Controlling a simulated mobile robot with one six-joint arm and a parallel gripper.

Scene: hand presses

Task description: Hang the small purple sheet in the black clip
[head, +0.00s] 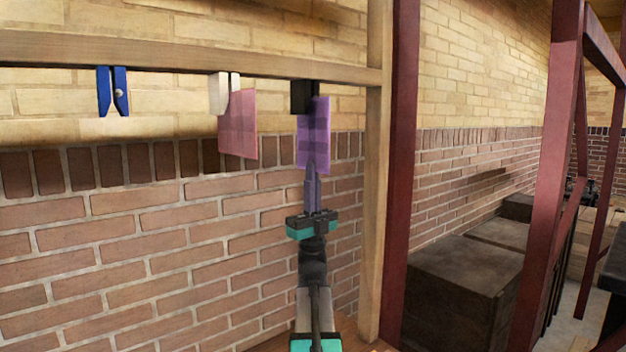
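The small purple sheet (316,125) is upright below the beam at the right end of the row of clips. Its upper left part overlaps the black clip (301,98) in the picture. I cannot tell whether its top edge lies between the clip's jaws or in front of them. My gripper (311,168) reaches up from below. Its narrow fingers are close together at the sheet's lower part and appear shut on it. The exact contact is too small to see clearly.
A wooden beam (180,56) carries the clips. A blue clip (112,92) is empty at the left. A white clip (219,94) holds a pink sheet (238,125) left of the black clip. A wooden post (373,220) stands close on the right, before a brick wall (150,250).

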